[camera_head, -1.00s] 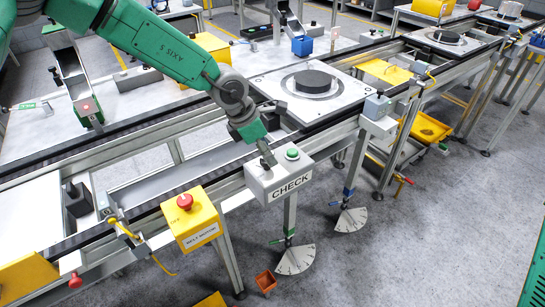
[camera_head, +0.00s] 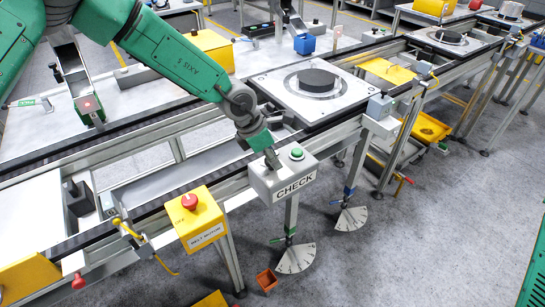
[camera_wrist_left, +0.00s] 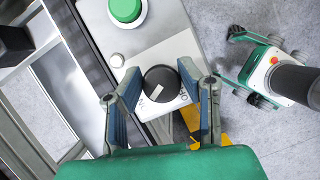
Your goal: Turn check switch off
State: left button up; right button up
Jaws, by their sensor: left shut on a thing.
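The grey CHECK box (camera_head: 283,181) is mounted on the near rail of the conveyor and has a green push button (camera_head: 297,152) on top. My left gripper (camera_head: 271,158) is over the box's top, left of the button. In the left wrist view, a round black switch knob (camera_wrist_left: 161,84) with a white mark lies between the two fingers of my left gripper (camera_wrist_left: 162,92), which is shut on it. The green button (camera_wrist_left: 125,9) shows above it there. The knob is hidden behind the gripper in the head view. I do not make out my right gripper.
A yellow box with a red button (camera_head: 194,217) stands left of the CHECK box. A plate with a dark disc (camera_head: 319,78) lies behind it. Quarter-disc gauges (camera_head: 296,258) hang below. A green-white device (camera_wrist_left: 265,68) shows in the wrist view.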

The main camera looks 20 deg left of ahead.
pick_arm(q)
jog(key=shift+s+a+f, duration=0.2)
jog(key=shift+a, duration=0.2)
jog(key=shift+d+r+n, duration=0.1)
jog(key=shift+d+n, duration=0.15)
jog(key=shift+n, duration=0.05)
jog(key=shift+a+n+t+y+b, duration=0.25)
jog(key=shift+n+y+b, duration=0.25)
jog(key=shift+n+b, duration=0.4)
jog(key=n+b, duration=0.1)
jog(key=b, duration=0.1)
jog(key=n+y+b, duration=0.1)
jog(key=n+b, duration=0.1)
jog(key=n+t+b, duration=0.1)
jog(key=n+b, duration=0.1)
jog(key=shift+d+f+y, duration=0.15)
jog(key=shift+f+y, duration=0.1)
jog(key=shift+y, duration=0.15)
jog(key=n+b, duration=0.1)
jog(key=n, duration=0.1)
jog(key=shift+r+n+y+b, duration=0.1)
jog(key=shift+n+y+b, duration=0.2)
jog(key=shift+y+b, duration=0.1)
jog(key=shift+s+d+n+y+b, duration=0.1)
jog(key=shift+n+y+b, duration=0.35)
jog(key=shift+n, duration=0.55)
